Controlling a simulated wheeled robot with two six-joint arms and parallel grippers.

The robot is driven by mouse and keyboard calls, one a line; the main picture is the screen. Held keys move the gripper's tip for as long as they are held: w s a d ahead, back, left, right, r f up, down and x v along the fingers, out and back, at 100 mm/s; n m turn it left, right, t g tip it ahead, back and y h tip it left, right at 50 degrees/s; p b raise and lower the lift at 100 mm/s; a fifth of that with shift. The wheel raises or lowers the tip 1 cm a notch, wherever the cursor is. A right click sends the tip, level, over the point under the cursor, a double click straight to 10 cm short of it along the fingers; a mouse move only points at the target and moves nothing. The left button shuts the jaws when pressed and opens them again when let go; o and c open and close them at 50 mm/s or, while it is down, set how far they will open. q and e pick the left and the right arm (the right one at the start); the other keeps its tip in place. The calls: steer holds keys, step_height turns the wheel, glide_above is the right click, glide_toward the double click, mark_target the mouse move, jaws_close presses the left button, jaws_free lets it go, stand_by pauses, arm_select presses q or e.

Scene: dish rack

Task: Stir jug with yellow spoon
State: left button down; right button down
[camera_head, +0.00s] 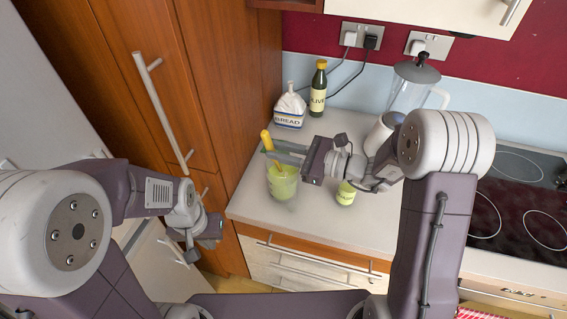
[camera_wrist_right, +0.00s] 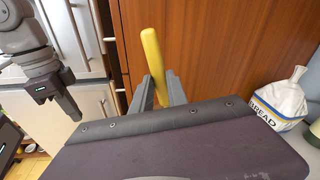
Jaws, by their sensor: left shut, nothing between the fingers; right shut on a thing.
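The yellow spoon (camera_head: 266,140) stands upright with its lower part inside the jug. The jug (camera_head: 283,186) is clear with green contents and stands near the front left corner of the counter. My right gripper (camera_head: 272,153) is shut on the spoon's handle above the jug. In the right wrist view the yellow spoon handle (camera_wrist_right: 154,58) rises between the fingertips of my right gripper (camera_wrist_right: 157,88). The jug is hidden there. My left gripper (camera_head: 200,245) is shut and empty, low in front of the cabinets, left of the counter. It also shows in the right wrist view (camera_wrist_right: 70,108).
A bread bag (camera_head: 289,112) and a dark olive bottle (camera_head: 318,90) stand at the back of the counter (camera_head: 262,213). A small green jar (camera_head: 346,193) stands right of the jug. A blender (camera_head: 408,88) and the hob (camera_head: 515,215) are further right. A tall wooden cabinet (camera_head: 215,75) borders the left.

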steer(key=s, duration=0.1)
steer(key=s+a+b, duration=0.1)
steer(key=shift+s, duration=0.35)
steer(key=shift+v, duration=0.85)
steer(key=w, duration=0.1)
steer(key=w+d, duration=0.1)
steer(key=w, duration=0.1)
steer(key=shift+f, duration=0.1)
step_height(320, 180, up, 16)
steer(key=s+a+p, duration=0.1)
steer(key=p, duration=1.1)
steer(key=shift+f, duration=0.25)
